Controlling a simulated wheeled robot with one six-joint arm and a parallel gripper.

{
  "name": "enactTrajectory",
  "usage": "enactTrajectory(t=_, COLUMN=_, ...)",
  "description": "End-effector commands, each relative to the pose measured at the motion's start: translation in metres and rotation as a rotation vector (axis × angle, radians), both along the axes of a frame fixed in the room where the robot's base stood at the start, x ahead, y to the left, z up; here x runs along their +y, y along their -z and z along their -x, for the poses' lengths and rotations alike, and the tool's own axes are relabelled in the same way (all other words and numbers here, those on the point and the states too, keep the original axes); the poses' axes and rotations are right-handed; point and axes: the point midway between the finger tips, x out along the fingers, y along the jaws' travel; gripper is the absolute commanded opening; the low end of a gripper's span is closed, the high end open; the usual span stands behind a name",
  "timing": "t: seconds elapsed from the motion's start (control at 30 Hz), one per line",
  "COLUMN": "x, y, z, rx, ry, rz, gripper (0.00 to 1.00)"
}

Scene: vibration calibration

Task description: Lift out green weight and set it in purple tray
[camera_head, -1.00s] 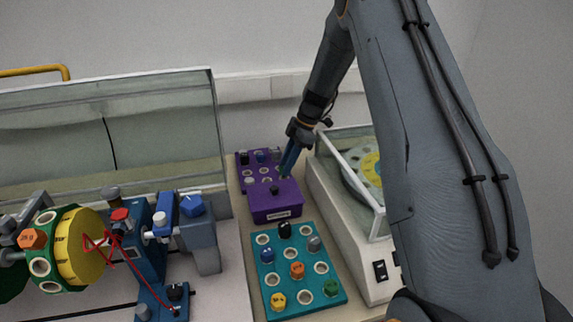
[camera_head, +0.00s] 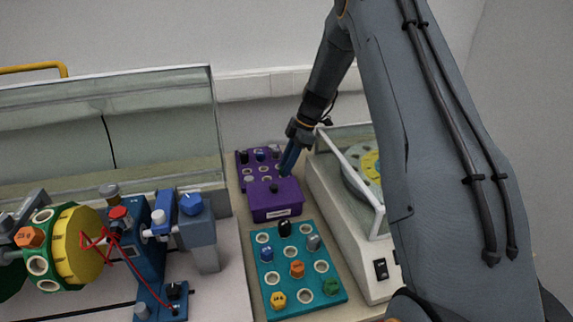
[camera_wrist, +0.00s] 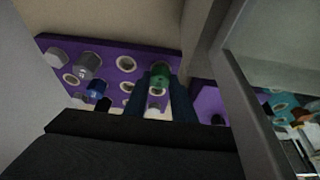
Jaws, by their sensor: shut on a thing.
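The purple tray (camera_head: 240,171) stands at the back centre of the bench, with rows of white-rimmed holes. My gripper (camera_head: 285,170) is at its right side, pointing down. In the wrist view my gripper (camera_wrist: 157,88) is shut on a green weight (camera_wrist: 160,74), which shows between the two dark blue fingers over the purple tray (camera_wrist: 115,48). I cannot tell whether the weight's lower end is in a hole or just above one. Grey, blue and black weights stand in other holes of this tray.
A purple box (camera_head: 274,204) with a black knob and label stands just in front of the purple tray. A white device with glass walls (camera_head: 330,215) is close on the right. A rig with a yellow wheel (camera_head: 78,245) and a blue motor block is at the left.

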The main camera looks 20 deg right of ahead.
Motion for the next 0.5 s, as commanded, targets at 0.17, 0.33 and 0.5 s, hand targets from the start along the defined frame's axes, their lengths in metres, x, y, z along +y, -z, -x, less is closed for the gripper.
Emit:
enactTrajectory(t=0.17, x=0.0, y=0.0027, z=0.0, rx=0.0, ry=0.0, rz=0.0, gripper=0.03)
enactTrajectory(t=0.33, x=-0.0001, y=0.0048, z=0.0, rx=0.0, ry=0.0, rz=0.0, gripper=0.03)
enactTrajectory(t=0.5, x=-0.0001, y=0.0069, z=0.0, rx=0.0, ry=0.0, rz=0.0, gripper=0.03)
